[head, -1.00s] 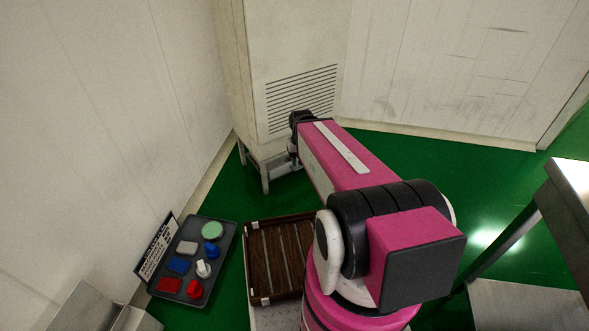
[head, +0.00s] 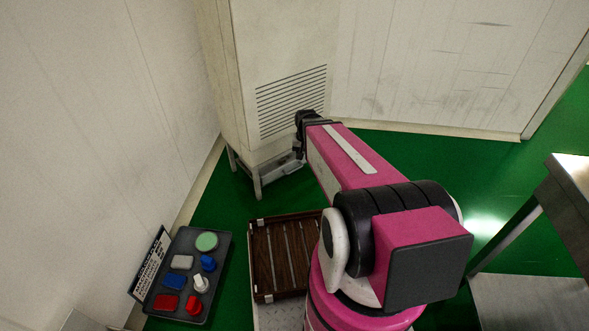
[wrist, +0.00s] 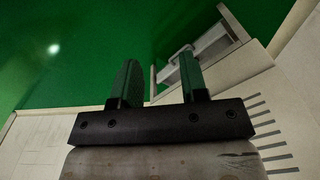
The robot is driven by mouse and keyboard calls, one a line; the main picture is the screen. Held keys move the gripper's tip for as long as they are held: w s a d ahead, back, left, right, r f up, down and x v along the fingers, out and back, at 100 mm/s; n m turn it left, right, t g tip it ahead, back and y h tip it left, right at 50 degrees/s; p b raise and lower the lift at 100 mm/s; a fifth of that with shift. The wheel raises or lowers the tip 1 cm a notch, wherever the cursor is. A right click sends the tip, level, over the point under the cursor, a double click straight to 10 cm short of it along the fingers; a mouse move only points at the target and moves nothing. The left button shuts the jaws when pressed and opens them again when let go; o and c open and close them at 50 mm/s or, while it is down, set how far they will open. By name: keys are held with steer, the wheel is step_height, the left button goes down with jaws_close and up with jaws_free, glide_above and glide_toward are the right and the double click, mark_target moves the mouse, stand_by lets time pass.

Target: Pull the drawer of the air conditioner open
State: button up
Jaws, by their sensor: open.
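The air conditioner (head: 290,60) is a tall beige cabinet on legs, with a slatted vent low on its front. Its drawer (head: 284,168) shows as a grey metal part at the cabinet's bottom. In the wrist view, the drawer (wrist: 212,45) is a grey metal box with a small handle (wrist: 181,52) at its near side. My gripper (head: 299,148) is in front of the cabinet's lower part, by the drawer. In the wrist view, my gripper (wrist: 160,82) is open and empty. Its right finger hides part of the drawer; I cannot tell whether they touch.
A grey tray (head: 222,262) with several coloured pieces and a dark slatted wooden rack (head: 284,250) are at the lower left. White walls stand left and behind. A metal table (head: 571,172) is at the right.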

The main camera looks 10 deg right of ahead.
steer(key=w+d+f+m+t, duration=0.25)
steer(key=w+f+m, duration=0.75)
steer(key=w+f, duration=1.75)
steer(key=shift+g+y, duration=0.4)
steer(key=shift+g, duration=0.05)
steer(key=w+f, duration=0.1)
steer(key=f, duration=0.5)
steer(key=w+f, duration=0.1)
steer(key=f, duration=0.2)
steer(key=shift+w+a+f, duration=0.15)
steer(key=shift+w+f, duration=0.15)
steer(key=shift+f, duration=0.05)
jaws_close()
